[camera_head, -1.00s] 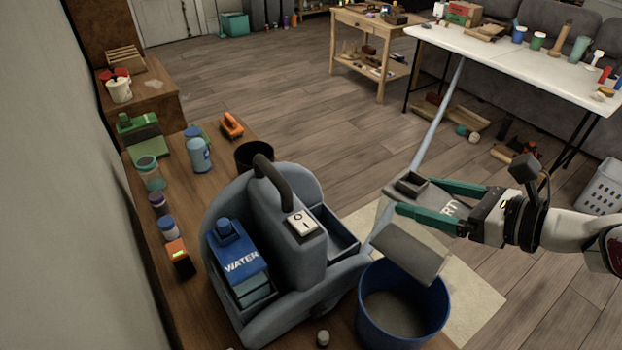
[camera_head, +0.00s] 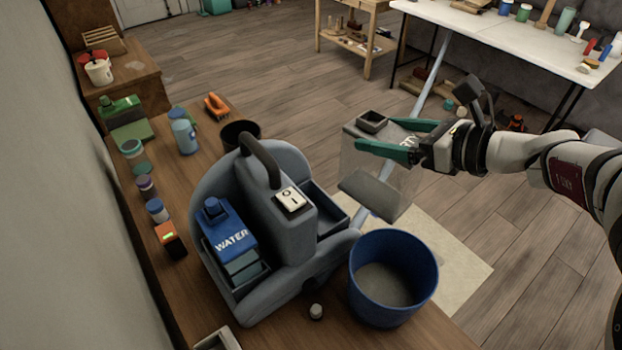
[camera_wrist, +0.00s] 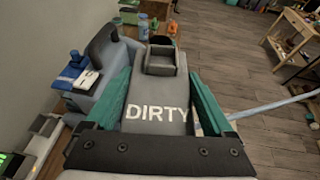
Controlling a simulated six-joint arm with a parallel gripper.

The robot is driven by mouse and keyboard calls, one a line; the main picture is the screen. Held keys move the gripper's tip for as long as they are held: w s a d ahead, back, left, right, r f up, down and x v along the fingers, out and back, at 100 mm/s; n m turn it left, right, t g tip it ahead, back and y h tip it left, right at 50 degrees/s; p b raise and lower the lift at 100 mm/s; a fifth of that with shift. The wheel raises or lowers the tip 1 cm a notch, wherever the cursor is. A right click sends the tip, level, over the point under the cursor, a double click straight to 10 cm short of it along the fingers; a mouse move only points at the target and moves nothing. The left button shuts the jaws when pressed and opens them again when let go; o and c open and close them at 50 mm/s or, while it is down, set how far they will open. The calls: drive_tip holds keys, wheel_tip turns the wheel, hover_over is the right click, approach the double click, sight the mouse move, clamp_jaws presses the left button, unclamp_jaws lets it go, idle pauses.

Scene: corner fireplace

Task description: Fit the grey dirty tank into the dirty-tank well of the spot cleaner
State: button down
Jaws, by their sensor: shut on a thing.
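The grey dirty tank (camera_head: 382,178) is held in the air by my gripper (camera_head: 388,142), whose green fingers are shut on its upper part. The tank hangs close to upright, with clear walls and a grey bottom, right of the spot cleaner (camera_head: 287,232) and behind the blue bucket. In the wrist view the tank (camera_wrist: 158,100) shows its DIRTY label and square spout between the fingers. The spot cleaner stands on the wooden bench with a black handle and a blue WATER tank (camera_head: 226,232) in its left side. The dirty-tank well (camera_head: 322,212) on its right side is open and empty.
A blue bucket (camera_head: 394,278) stands at the bench's right edge, near the cleaner. A dark pot (camera_head: 240,133) stands behind the cleaner. Bottles, an orange-and-black box (camera_head: 169,240) and a small knob (camera_head: 316,312) are around it. A white table (camera_head: 500,40) is at the back right.

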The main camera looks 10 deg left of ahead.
drive_tip(key=w+a+r+m+t+h, duration=0.15)
drive_tip(key=w+a+r, duration=0.35)
drive_tip(key=a+r, duration=0.65)
wheel_tip(320, 180, down, 28)
drive_tip(key=shift+a+r, duration=0.15)
unclamp_jaws()
drive_tip(key=v, duration=1.2)
